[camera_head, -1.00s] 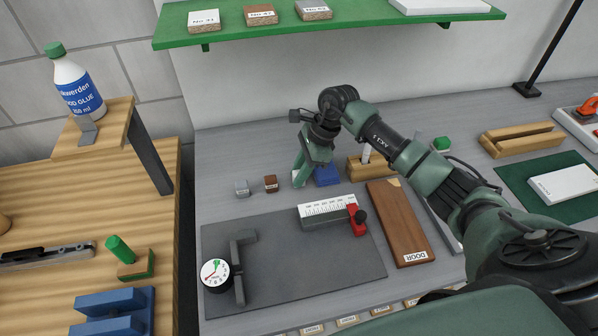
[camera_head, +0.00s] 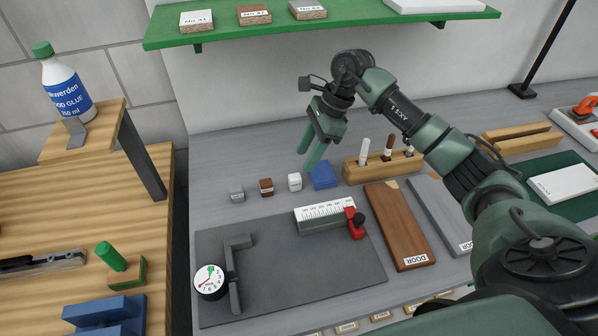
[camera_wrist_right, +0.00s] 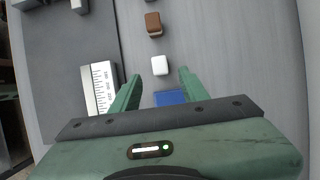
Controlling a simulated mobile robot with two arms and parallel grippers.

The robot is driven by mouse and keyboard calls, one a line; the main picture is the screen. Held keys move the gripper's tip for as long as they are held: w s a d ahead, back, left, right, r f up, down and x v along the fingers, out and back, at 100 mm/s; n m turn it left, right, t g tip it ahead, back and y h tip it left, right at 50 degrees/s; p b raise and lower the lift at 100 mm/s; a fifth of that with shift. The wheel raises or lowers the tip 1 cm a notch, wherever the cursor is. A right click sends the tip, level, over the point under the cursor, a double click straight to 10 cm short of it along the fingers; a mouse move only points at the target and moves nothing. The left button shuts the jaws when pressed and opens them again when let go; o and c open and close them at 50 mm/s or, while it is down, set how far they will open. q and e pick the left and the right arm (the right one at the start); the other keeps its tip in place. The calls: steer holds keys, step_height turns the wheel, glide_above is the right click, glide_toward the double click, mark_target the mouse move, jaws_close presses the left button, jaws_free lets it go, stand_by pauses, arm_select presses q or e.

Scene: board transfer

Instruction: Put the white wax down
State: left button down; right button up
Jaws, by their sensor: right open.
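The white wax (camera_head: 294,182) is a small white block standing on the grey bench, between a brown block (camera_head: 266,187) and a blue block (camera_head: 323,176). My right gripper (camera_head: 309,160) is open and empty, raised above the bench just behind the white wax. In the right wrist view the white wax (camera_wrist_right: 160,65) shows between and slightly beyond the two open green fingertips, apart from them. My left gripper is not in view.
A grey block (camera_head: 236,193) stands left of the brown one. A wooden holder (camera_head: 352,173) with several sticks is to the right. A dark mat (camera_head: 290,262) carries a ruler block and dial. A green shelf (camera_head: 350,22) hangs above.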

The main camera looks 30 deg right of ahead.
steer(key=v, duration=0.4)
steer(key=shift+b, duration=0.3)
